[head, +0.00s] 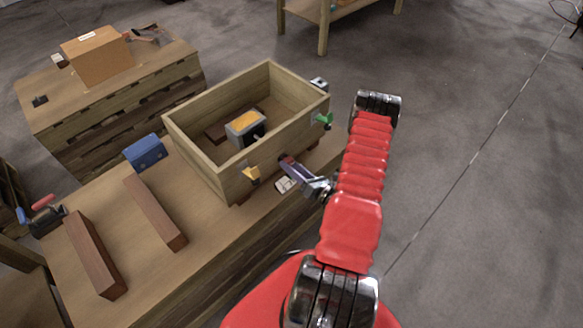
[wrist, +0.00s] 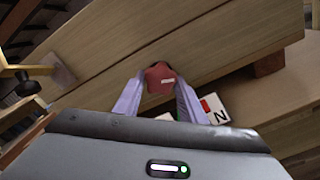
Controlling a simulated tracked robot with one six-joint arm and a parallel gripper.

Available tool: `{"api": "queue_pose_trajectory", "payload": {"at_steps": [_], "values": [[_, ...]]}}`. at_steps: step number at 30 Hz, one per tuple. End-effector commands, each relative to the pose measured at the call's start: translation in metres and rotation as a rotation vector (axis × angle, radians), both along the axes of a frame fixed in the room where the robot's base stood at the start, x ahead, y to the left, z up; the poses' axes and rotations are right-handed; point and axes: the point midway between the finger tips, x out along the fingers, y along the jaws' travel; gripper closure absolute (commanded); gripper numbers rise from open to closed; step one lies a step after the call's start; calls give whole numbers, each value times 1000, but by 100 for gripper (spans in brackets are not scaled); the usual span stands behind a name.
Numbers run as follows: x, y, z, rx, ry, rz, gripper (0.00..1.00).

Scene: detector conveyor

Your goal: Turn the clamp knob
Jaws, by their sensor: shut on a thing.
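A red star-shaped clamp knob (wrist: 160,75) with a pale mark shows in the wrist view, in front of the wooden box's side wall (wrist: 95,65). My gripper (wrist: 160,82) is shut on the knob, with one purple-grey finger on each side of it. A yellow knob (head: 251,175) and a green knob (head: 322,119) are on the box's outside, to either side of my gripper.
Inside the box is a grey unit with an orange top (head: 246,123). A white card marked N (wrist: 214,110) lies below my fingers. Brown bars (head: 95,254) and a blue block (head: 146,152) lie on the bench to the left. Floor at right is clear.

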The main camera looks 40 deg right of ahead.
Motion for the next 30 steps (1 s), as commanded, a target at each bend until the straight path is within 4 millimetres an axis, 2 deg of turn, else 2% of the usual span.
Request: {"api": "queue_pose_trajectory", "payload": {"at_steps": [11,12,19,30], "values": [[-1,-2,-1,6,3,-5,85],[-1,-2,-1,6,2,-6,60],[0,-1,0,5,2,-4,44],[-4,-1,0,6,1,-3,44]]}}
